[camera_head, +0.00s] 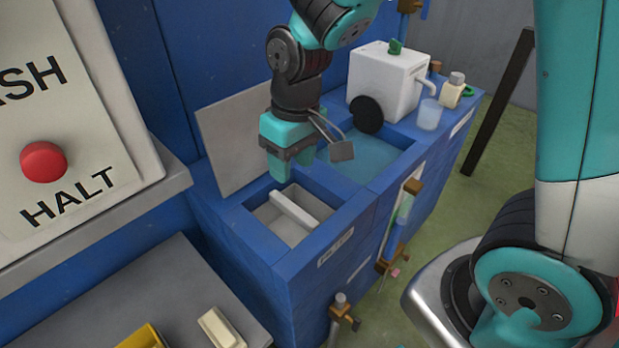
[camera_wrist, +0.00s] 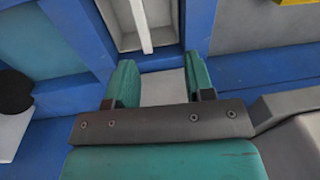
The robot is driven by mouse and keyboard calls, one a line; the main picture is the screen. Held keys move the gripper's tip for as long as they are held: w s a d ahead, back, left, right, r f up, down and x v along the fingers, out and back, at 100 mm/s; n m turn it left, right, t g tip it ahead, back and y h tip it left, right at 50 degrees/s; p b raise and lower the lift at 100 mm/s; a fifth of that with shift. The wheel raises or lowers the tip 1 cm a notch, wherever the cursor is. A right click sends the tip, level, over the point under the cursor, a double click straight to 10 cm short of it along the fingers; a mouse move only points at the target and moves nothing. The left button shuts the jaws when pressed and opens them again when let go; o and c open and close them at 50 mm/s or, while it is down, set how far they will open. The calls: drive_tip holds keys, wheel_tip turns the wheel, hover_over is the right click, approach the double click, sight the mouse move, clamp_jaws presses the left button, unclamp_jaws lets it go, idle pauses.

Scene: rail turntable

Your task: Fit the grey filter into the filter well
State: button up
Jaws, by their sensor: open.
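The filter well (camera_head: 343,211) is a square opening in the blue cabinet's near end. Inside it sits a pale grey shape with a white bar (camera_head: 293,208) running across; I cannot tell whether this is the grey filter or part of the well. The bar also shows at the top of the wrist view (camera_wrist: 141,24). My gripper (camera_head: 291,168) hangs above the well's back edge, jaws apart. In the wrist view, the teal fingers of my gripper (camera_wrist: 161,84) stand apart with a pale grey surface visible between them; I cannot tell what it is.
A grey panel (camera_head: 228,150) stands tilted behind the well. A water basin (camera_head: 362,152) adjoins it, with a white box (camera_head: 386,82), black disc (camera_head: 367,115) and cup (camera_head: 429,114) beyond. A grey table (camera_head: 150,290) with a cream block (camera_head: 221,328) is at lower left, below the HALT button (camera_head: 43,161).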

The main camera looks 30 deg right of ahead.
drive_tip(key=s+a+r+n+y, duration=0.1)
drive_tip(key=s+r, duration=0.3)
drive_tip(key=s, duration=0.3)
drive_tip(key=s+a+r+n+y, duration=0.1)
drive_tip(key=s+a+r+y, duration=0.1)
drive_tip(key=s+r, duration=0.3)
drive_tip(key=s, duration=0.3)
drive_tip(key=shift+n, duration=0.4)
drive_tip(key=shift+a+r, duration=0.1)
wheel_tip(320, 180, up, 6)
drive_tip(key=p, duration=0.6)
drive_tip(key=shift+c, duration=0.3)
